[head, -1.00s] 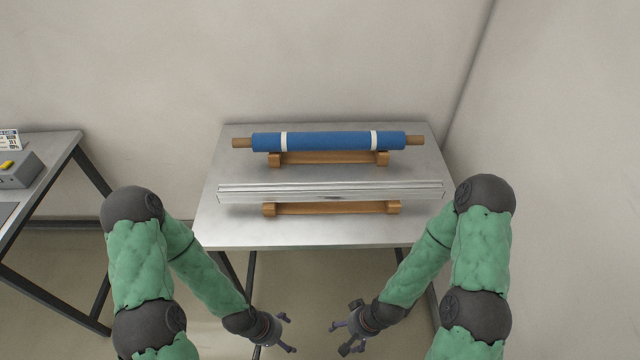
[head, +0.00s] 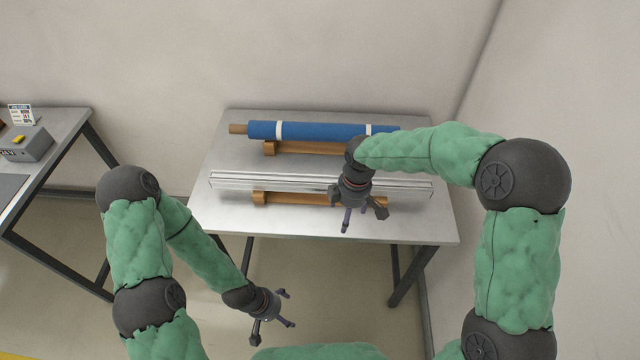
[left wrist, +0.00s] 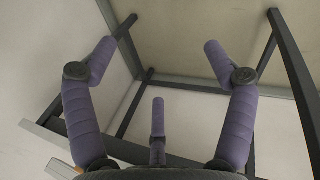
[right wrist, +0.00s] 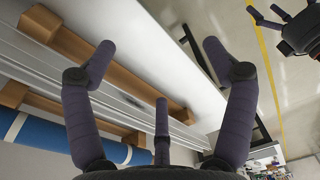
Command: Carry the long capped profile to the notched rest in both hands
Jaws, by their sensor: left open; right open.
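The long profile (head: 275,182) is a silvery bar lying across a wooden notched rest (head: 285,198) at the front of the metal table; it also shows in the right wrist view (right wrist: 60,69). Behind it a blue roll (head: 320,131) with white bands and wooden ends lies on a second wooden rest (head: 310,147). My right gripper (head: 359,215) is open and empty above the profile's right half, hiding part of it. My left gripper (head: 275,318) is open and empty, low in front of the table.
The metal table (head: 225,220) has bare strips in front of the profile and at its sides. A second table (head: 65,125) at the left carries a grey box (head: 25,146) with a yellow top piece and a small card (head: 21,115). Walls stand behind and to the right.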

